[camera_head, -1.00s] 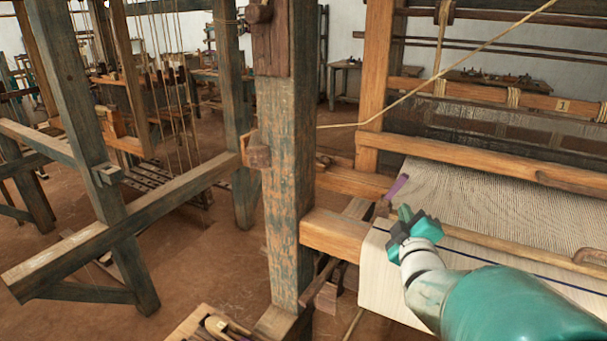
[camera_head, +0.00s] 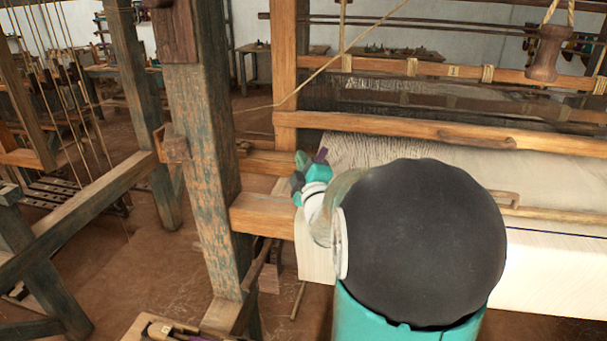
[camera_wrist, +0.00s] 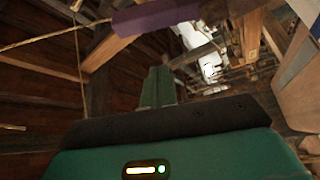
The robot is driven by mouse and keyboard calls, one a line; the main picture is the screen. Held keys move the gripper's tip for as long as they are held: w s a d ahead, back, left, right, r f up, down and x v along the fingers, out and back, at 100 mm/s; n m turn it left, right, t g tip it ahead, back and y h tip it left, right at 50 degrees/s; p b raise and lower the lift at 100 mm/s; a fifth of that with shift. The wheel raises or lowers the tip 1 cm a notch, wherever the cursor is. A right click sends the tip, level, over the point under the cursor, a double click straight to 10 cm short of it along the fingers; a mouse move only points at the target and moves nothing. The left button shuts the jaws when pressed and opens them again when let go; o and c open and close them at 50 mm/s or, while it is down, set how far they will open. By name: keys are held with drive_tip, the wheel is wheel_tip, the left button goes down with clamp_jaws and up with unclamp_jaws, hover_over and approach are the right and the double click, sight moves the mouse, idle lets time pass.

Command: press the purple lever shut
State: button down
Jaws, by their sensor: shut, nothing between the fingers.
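The purple lever (camera_head: 321,155) shows as a small tip at the left edge of the cloth, beside the loom's front post. My gripper (camera_head: 302,160) is right next to it, with its teal body covering most of the lever. In the wrist view the purple lever (camera_wrist: 158,17) crosses the top of the picture, just beyond the tips of my green fingers (camera_wrist: 158,72). The fingers are shut together and hold nothing. I cannot tell whether they touch the lever.
The weathered loom post (camera_head: 205,150) stands just left of my gripper. A wooden beam (camera_head: 262,213) runs out from it below. Pale cloth (camera_head: 385,150) lies to the right, with a wooden rail (camera_head: 420,128) behind.

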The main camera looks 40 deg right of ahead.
drive_tip(key=d, duration=0.1)
drive_tip(key=d+f, duration=0.1)
drive_tip(key=d, duration=0.1)
drive_tip(key=shift+s+d+f, duration=0.1)
drive_tip(key=shift+d, duration=0.2)
drive_tip(key=shift+s, duration=0.1)
drive_tip(key=shift+s+d+f+y, duration=0.3)
drive_tip(key=shift+s+d+f, duration=0.2)
drive_tip(key=shift+s+d, duration=0.25)
drive_tip(key=shift+a, duration=0.15)
